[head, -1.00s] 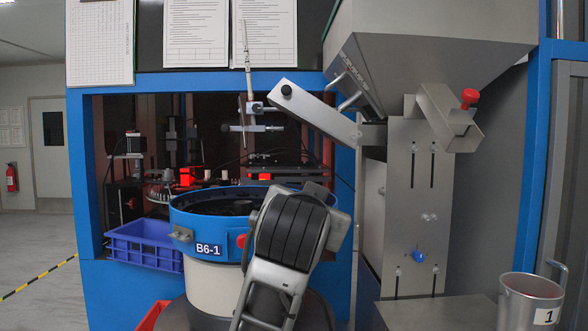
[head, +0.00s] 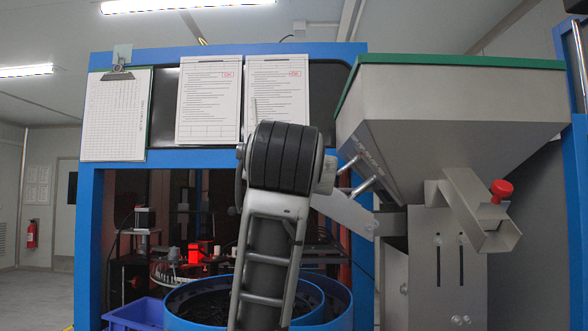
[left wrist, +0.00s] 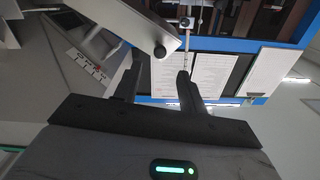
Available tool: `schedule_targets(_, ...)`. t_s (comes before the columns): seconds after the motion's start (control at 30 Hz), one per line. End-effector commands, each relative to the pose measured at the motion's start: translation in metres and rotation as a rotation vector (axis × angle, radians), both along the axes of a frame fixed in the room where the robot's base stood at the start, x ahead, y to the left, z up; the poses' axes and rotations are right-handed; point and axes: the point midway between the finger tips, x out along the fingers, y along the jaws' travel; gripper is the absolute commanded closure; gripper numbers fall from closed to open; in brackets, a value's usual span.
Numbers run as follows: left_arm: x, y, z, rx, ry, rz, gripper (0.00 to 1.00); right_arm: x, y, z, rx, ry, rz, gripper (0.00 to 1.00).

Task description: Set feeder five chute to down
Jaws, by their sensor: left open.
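A grey metal chute arm (head: 345,212) slopes up to the left from the hopper stand in the head view; my arm hides its outer end. In the left wrist view the chute arm (left wrist: 145,20) ends in a black knob (left wrist: 159,51). My left gripper (left wrist: 158,80) is open, its two dark fingers apart with the knob showing just beyond, between them. Nothing is between the fingertips. A second chute with a red knob (head: 501,190) slopes down to the right. No feeder number is readable. My right gripper is not in view.
The grey hopper (head: 450,120) with a green rim stands above the chutes. A blue bowl feeder (head: 335,290) stands below my arm. The blue machine frame (head: 88,240) and posted papers (head: 209,103) are behind. A blue bin (head: 135,314) is at lower left.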

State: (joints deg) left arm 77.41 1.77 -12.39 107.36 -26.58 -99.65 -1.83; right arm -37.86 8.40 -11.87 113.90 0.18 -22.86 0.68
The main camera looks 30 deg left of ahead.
Motion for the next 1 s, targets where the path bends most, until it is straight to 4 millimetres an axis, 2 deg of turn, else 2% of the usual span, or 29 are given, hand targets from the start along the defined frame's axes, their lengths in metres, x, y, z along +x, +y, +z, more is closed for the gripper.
schedule_targets(0.1,0.024,0.012,0.002,0.001,0.006,0.002,0.59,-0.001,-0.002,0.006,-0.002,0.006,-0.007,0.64)
schedule_targets(0.33,0.055,0.027,0.002,0.0,0.002,0.001,0.59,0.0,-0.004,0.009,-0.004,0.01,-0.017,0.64)
schedule_targets(0.5,0.064,0.031,0.0,0.0,0.0,-0.001,0.59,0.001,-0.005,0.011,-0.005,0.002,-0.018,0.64)
schedule_targets(0.77,0.065,0.031,-0.001,0.0,0.0,-0.001,0.59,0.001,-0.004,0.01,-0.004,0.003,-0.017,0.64)
schedule_targets(0.8,0.065,0.031,-0.001,0.0,0.0,-0.001,0.64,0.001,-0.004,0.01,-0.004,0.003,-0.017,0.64)
schedule_targets(0.93,0.064,0.031,0.0,0.0,0.0,-0.001,1.0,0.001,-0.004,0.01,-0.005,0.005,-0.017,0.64)
schedule_targets(1.0,0.064,0.031,0.0,0.0,-0.001,-0.001,1.0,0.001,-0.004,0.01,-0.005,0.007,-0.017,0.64)
